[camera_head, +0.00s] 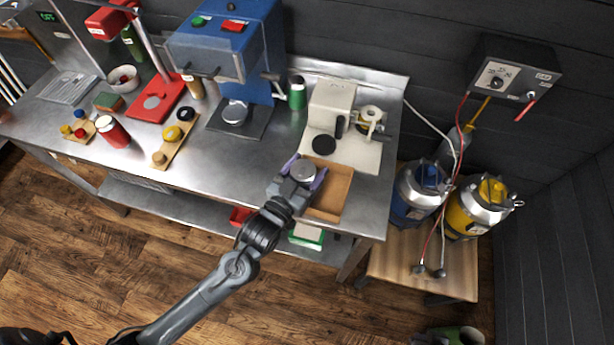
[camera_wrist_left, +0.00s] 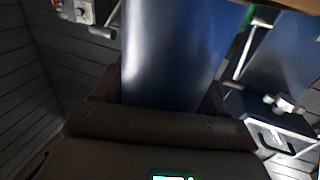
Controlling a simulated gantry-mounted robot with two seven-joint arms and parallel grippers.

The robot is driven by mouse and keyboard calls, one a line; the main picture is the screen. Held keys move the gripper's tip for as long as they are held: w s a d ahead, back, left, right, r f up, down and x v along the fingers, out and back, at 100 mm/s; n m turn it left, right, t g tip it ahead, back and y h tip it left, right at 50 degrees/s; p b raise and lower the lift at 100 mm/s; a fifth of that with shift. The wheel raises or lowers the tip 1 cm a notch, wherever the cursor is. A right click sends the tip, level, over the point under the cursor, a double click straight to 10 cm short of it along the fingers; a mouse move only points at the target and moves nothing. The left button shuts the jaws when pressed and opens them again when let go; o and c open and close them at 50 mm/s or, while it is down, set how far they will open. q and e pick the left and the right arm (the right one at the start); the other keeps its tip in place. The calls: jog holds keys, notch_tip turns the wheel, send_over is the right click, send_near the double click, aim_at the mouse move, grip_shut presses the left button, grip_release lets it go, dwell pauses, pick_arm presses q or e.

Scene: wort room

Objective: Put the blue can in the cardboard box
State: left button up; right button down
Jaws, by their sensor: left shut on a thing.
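My left gripper (camera_head: 304,173) is shut on the blue can (camera_wrist_left: 172,55), which fills the middle of the left wrist view. In the head view only the can's grey round top (camera_head: 302,174) shows between the purple-edged fingers. The open cardboard box (camera_head: 337,190) sits at the front right of the steel bench. The gripper and can overlap the box's left side in the head view. The can's underside is hidden, so I cannot tell its height over the box. My right gripper is not in view.
A beige device (camera_head: 331,105) and a black disc (camera_head: 324,145) are on a pale board behind the box. A big blue machine (camera_head: 232,45) stands further left. Blue (camera_head: 412,193) and yellow (camera_head: 477,208) kegs are right of the bench.

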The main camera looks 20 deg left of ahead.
pick_arm(q)
notch_tip(320, 180, down, 4)
jog(key=shift+r, duration=0.2)
jog(key=shift+f, duration=0.2)
jog(key=o, duration=1.3)
jog(key=shift+s+r, duration=0.1)
jog(key=shift+s, duration=0.05)
